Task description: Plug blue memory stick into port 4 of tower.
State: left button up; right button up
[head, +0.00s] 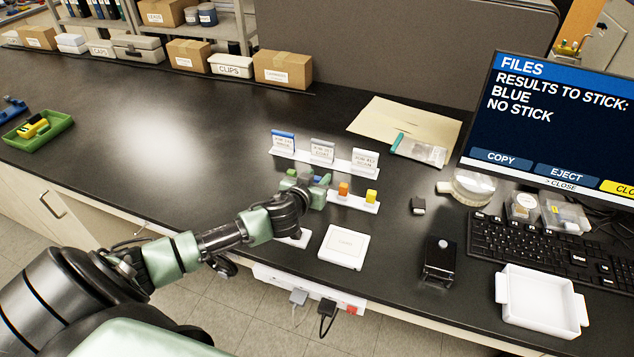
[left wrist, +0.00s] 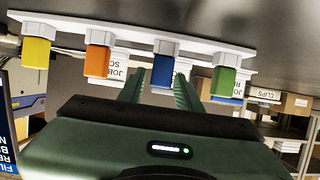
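The blue memory stick (left wrist: 164,72) stands in a white rack (left wrist: 205,46), between an orange stick (left wrist: 98,60) and a green stick (left wrist: 223,80); a yellow stick (left wrist: 37,52) is at the end. The left wrist view shows them upside down. My left gripper (left wrist: 160,85) is open, one finger on each side of the blue stick, with a visible gap on the orange side. In the head view my left gripper (head: 318,186) is at the rack and partly hides the sticks. I cannot identify the tower or port 4 for sure. My right gripper is not in view.
A small black box (head: 438,261) stands right of a white square box (head: 344,246). Label cards stand on a white holder (head: 346,166) behind the rack. The monitor (head: 560,125), keyboard (head: 555,250) and white tray (head: 541,300) fill the right side. The left counter is mostly clear.

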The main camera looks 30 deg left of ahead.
aim_at(317, 178)
pick_arm(q)
jog(key=c, duration=0.5)
grip_shut()
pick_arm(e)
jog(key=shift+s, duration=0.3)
